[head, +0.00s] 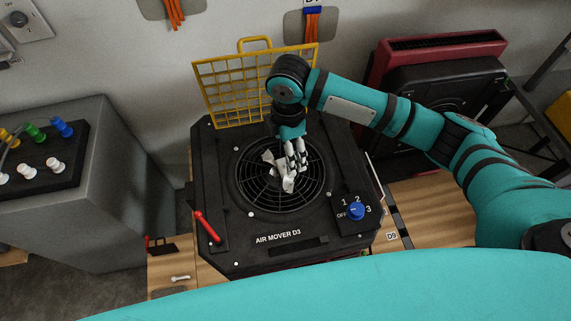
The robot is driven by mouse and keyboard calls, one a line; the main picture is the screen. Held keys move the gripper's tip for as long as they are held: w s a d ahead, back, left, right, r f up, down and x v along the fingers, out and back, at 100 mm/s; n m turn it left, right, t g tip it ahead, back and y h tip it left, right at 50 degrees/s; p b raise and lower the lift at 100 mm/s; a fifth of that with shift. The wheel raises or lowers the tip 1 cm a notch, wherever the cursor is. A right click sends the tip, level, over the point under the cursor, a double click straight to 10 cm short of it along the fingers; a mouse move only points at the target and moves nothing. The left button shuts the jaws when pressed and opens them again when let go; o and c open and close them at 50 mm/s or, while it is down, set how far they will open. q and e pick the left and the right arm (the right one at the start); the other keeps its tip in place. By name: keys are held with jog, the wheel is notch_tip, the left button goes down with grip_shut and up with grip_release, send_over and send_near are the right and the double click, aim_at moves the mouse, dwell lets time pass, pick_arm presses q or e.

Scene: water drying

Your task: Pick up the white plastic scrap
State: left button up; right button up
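The white plastic scrap (288,183) is a crumpled piece on the round black grille of the air mover (277,239). Part of it shows to the left of my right gripper's fingers and part below them. My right gripper (297,165) comes down from above, with its fingertips at the scrap and partly covering it. The fingers look close together, but I cannot tell whether they are shut on the scrap. My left gripper is not in view.
A yellow mesh guard (236,88) stands upright behind the grille. A blue dial (356,210) and a red lever (208,227) are on the air mover's top. A grey cabinet (130,190) stands at the left, a red and black unit (440,75) at the back right.

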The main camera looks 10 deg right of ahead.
jog(key=shift+s+d+f, duration=0.1)
jog(key=shift+f, duration=0.85)
jog(key=f, duration=0.1)
jog(key=f+p, duration=0.1)
jog(key=f, duration=0.1)
jog(key=shift+d+f, duration=0.2)
jog(key=shift+f, duration=0.1)
jog(key=shift+f+p, duration=0.3)
jog(key=shift+f, duration=0.15)
jog(key=c, duration=0.9)
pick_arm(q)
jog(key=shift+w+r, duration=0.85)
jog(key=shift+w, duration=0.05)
pick_arm(e)
jog(key=shift+c, duration=0.2)
